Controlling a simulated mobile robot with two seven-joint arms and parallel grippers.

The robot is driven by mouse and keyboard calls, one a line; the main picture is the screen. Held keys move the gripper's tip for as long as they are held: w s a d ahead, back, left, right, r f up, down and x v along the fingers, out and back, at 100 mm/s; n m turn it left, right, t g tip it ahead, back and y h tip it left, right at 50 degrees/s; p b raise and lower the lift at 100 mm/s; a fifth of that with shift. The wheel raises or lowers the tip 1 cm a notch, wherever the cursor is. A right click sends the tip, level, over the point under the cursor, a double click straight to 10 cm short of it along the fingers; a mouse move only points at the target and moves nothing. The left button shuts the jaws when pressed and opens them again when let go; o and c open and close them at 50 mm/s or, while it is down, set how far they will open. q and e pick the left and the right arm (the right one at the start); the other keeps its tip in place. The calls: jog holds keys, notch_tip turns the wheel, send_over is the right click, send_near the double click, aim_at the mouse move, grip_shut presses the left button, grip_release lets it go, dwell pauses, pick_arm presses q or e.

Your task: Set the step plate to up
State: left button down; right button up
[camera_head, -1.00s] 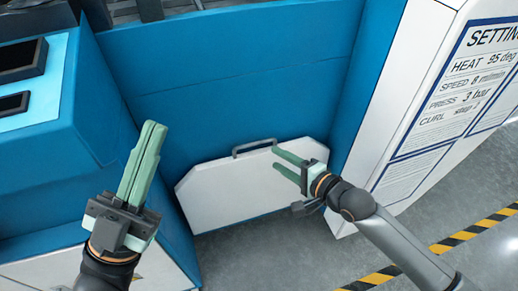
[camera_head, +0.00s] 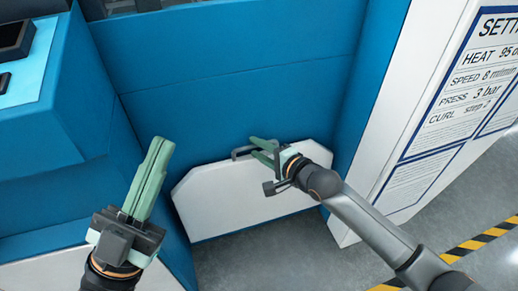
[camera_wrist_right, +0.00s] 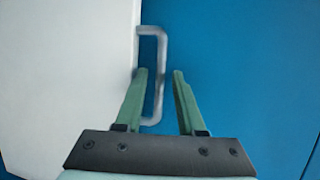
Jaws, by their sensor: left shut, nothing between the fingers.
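The step plate (camera_head: 235,205) is a white panel with cut corners, low against the blue machine front. It also fills the left of the right wrist view (camera_wrist_right: 65,75). A grey bar handle (camera_head: 238,153) sticks out from its top edge. My right gripper (camera_head: 258,148) is open at the handle. In the right wrist view the bar of the handle (camera_wrist_right: 162,60) runs between the two green fingers (camera_wrist_right: 160,75), closer to the left one. Whether a finger touches it I cannot tell. My left gripper (camera_head: 158,148) is shut and empty, left of the plate.
A blue cabinet (camera_head: 60,130) with a light-blue top stands at the left. A white panel with a settings sheet (camera_head: 470,90) stands at the right; its curl line reads "step 2". Grey floor (camera_head: 270,255) with a yellow-black stripe (camera_head: 460,250) lies below.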

grip_shut()
dwell(1.2)
